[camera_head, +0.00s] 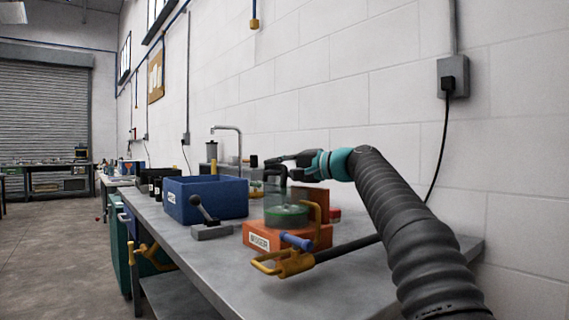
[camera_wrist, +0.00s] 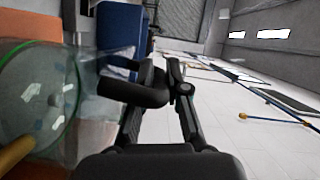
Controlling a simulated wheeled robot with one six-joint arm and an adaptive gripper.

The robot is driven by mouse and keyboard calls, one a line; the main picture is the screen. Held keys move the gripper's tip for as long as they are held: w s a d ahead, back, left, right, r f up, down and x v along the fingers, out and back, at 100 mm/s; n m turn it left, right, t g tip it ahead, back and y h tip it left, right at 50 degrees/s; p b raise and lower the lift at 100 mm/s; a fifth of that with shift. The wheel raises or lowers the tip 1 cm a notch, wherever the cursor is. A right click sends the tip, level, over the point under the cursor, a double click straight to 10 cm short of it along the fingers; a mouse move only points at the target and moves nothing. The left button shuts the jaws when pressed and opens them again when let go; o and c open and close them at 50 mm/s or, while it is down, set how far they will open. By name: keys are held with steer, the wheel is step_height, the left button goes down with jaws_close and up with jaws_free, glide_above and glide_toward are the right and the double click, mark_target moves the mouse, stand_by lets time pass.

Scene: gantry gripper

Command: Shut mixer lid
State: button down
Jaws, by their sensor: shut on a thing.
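The mixer (camera_head: 262,238) is an orange box with a label on its front, standing on the grey bench. A clear round drum with a green ring (camera_head: 287,214) sits on top of it. A see-through lid carries a black handle (camera_head: 271,178). My gripper (camera_head: 284,162) reaches in from the right, above the drum, and is shut on this handle. In the wrist view the black bent handle (camera_wrist: 140,93) lies at my gripper's fingers (camera_wrist: 160,85), joined to the clear lid at left. The lid's exact angle is hard to tell.
A blue bin (camera_head: 207,198) and a grey lever block (camera_head: 209,230) stand left of the mixer. A yellow bent bar (camera_head: 317,212) rises beside the drum. The white wall is close behind.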

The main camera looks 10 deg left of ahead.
steer(key=shift+s+a+f+n+h, duration=0.15)
steer(key=shift+f+n, duration=0.15)
steer(key=shift+f, duration=0.15)
steer(key=shift+a+f+n+h, duration=0.1)
steer(key=shift+f+n+h, duration=0.05)
steer(key=shift+f+n, duration=0.2)
steer(key=shift+f, duration=0.1)
steer(key=c, duration=1.2)
jaws_free()
steer(key=shift+d, duration=0.1)
steer(key=v, duration=1.2)
